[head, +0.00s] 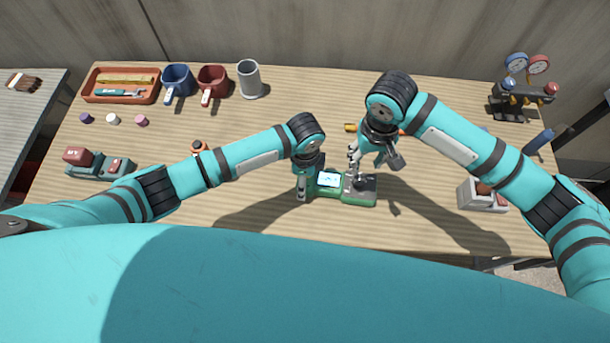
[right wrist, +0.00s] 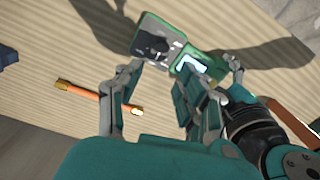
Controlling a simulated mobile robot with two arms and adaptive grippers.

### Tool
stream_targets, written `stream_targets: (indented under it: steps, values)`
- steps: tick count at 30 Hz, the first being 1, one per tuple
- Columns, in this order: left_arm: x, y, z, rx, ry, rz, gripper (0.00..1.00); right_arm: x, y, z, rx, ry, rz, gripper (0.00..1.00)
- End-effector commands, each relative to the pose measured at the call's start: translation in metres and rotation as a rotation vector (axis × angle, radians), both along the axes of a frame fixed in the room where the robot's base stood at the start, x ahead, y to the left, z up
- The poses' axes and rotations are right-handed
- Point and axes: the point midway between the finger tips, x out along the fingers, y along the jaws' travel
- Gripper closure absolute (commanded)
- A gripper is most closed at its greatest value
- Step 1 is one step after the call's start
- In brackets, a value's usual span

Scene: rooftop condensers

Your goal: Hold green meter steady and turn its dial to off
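The green meter (head: 328,189) lies on the bench with its small screen lit; it also shows in the right wrist view (right wrist: 205,64). Its dark dial block (head: 362,187) is at its right end in the head view. The dial's pointing is too small to read. My left gripper (head: 306,186) is down at the meter's left end, fingers close beside it; its grip is partly hidden. My right gripper (head: 372,160) is open above the dial end. Its spread fingers show in the right wrist view (right wrist: 158,95), with nothing seen between their tips.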

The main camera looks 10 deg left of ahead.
Motion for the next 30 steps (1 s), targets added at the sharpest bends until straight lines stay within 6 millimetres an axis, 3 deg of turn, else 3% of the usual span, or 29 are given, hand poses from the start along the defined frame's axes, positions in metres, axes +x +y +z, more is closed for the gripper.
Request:
stream_targets:
  steps: [4,8,18,23,30]
  values:
    - [0.000,0.000,0.000,0.000,0.000,0.000,0.70,0.000,0.000,0.000,0.000,0.000,0.000,0.44]
    - [0.000,0.000,0.001,0.000,0.000,0.000,0.71,0.000,0.000,0.004,0.000,0.000,-0.046,0.44]
    - [0.001,0.000,0.001,-0.001,-0.001,0.000,0.71,0.000,0.000,0.019,-0.002,0.002,-0.363,0.44]
    - [0.001,0.000,0.001,-0.002,-0.001,0.000,0.71,-0.001,-0.001,-0.002,-0.003,0.003,-0.373,0.44]
    - [0.001,-0.001,0.001,-0.002,-0.002,0.000,0.71,0.000,-0.001,-0.050,-0.003,0.002,-0.371,0.44]
